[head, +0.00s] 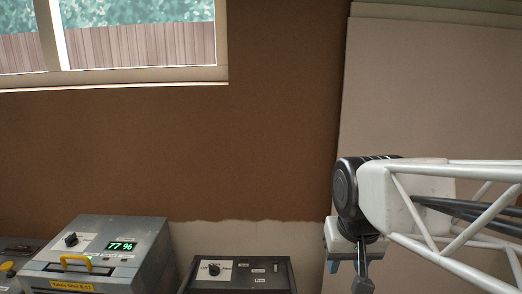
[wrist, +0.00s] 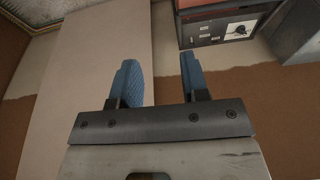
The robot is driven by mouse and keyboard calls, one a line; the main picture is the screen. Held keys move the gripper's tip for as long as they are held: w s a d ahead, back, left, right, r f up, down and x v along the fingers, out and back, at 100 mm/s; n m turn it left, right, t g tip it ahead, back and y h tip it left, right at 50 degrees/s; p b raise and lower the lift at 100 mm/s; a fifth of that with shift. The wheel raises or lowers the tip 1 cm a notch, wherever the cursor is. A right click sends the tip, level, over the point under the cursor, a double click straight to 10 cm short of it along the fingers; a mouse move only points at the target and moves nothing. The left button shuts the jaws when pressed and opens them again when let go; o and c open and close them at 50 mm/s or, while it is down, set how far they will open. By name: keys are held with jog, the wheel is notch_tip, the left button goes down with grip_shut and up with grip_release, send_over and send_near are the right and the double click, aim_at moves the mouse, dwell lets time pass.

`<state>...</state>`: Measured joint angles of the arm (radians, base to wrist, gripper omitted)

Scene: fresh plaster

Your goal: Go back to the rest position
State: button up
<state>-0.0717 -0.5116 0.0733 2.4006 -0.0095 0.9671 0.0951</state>
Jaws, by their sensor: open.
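My gripper (wrist: 160,80) shows in the wrist view with its two blue fingers apart and nothing between them. In the head view my arm comes in from the right, and the gripper (head: 347,267) hangs at its end at the lower right, with its fingers mostly cut off or hidden. It is in front of the pale board and to the right of the dark control box (head: 240,275), apart from both as far as I can tell.
A grey box with a green "77 %" display (head: 122,246) and a yellow handle stands at the lower left. Brown plaster (head: 200,150) covers the wall beneath a window (head: 140,45). A pale board (head: 430,90) stands at the right. The dark box also shows in the wrist view (wrist: 215,28).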

jog(key=s+d+f, duration=0.3)
jog(key=s+f, duration=0.1)
jog(key=s, duration=0.3)
jog(key=shift+s, duration=0.1)
dwell(1.0)
